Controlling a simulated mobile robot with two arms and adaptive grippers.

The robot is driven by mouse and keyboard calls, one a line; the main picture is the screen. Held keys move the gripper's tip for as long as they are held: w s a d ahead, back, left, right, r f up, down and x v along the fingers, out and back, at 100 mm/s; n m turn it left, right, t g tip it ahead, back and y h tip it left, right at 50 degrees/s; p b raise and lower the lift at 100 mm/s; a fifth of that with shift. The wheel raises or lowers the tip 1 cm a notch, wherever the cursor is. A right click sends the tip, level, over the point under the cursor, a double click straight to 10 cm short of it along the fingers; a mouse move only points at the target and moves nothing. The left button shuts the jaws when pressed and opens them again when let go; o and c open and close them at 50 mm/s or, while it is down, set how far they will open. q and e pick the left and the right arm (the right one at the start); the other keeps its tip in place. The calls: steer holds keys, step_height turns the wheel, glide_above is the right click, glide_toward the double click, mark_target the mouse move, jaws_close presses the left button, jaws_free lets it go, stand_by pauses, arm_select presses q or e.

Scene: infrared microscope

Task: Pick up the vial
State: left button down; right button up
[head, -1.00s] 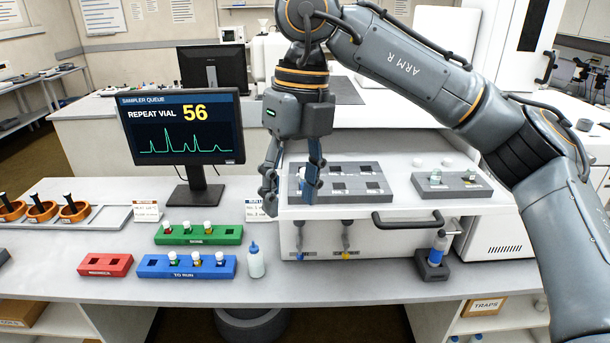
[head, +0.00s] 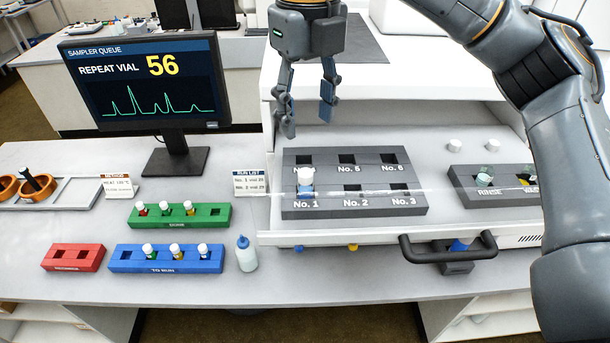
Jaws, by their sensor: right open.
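The monitor (head: 145,80) reads "REPEAT VIAL 56". A white-capped vial (head: 306,180) with a blue band stands upright at No. 1 of the dark grey numbered tray (head: 330,208). Several more vials stand in racks: three in the green rack (head: 212,216) and three in the blue "TO RUN" rack (head: 180,267). Their numbers are too small to read. My right gripper (head: 307,118) points down, open and empty, above and behind the tray's left part, apart from the No. 1 vial. My left gripper is out of view.
A red rack (head: 74,265) looks empty. A wash bottle (head: 246,255) stands beside the blue rack. A dark handle (head: 448,250) juts from the drawer front. A grey rinse block (head: 470,200) sits right of the tray. Bare bench lies in front of the racks.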

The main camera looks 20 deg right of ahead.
glide_above(305, 172)
steer(key=f, duration=0.3)
steer(key=s+f, duration=0.1)
steer(key=f, duration=0.1)
steer(key=shift+w+d+f, duration=0.1)
steer(key=shift+w+f, duration=0.15)
steer(key=shift+f, duration=0.2)
steer(key=shift+w+d+f, duration=0.1)
steer(key=shift+w+f, duration=0.15)
steer(key=shift+f, duration=0.2)
steer(key=shift+s+a+f+p, duration=0.15)
steer(key=shift+f+p, duration=0.5)
steer(key=shift+f, duration=0.05)
steer(key=f+p, duration=0.1)
steer(key=f, duration=0.2)
steer(key=shift+w+f+p, duration=0.2)
steer(key=shift+p, duration=0.2)
steer(key=shift+f, duration=0.25)
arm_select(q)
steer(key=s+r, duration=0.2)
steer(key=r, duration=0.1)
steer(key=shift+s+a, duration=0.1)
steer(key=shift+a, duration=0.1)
arm_select(e)
jaws_close()
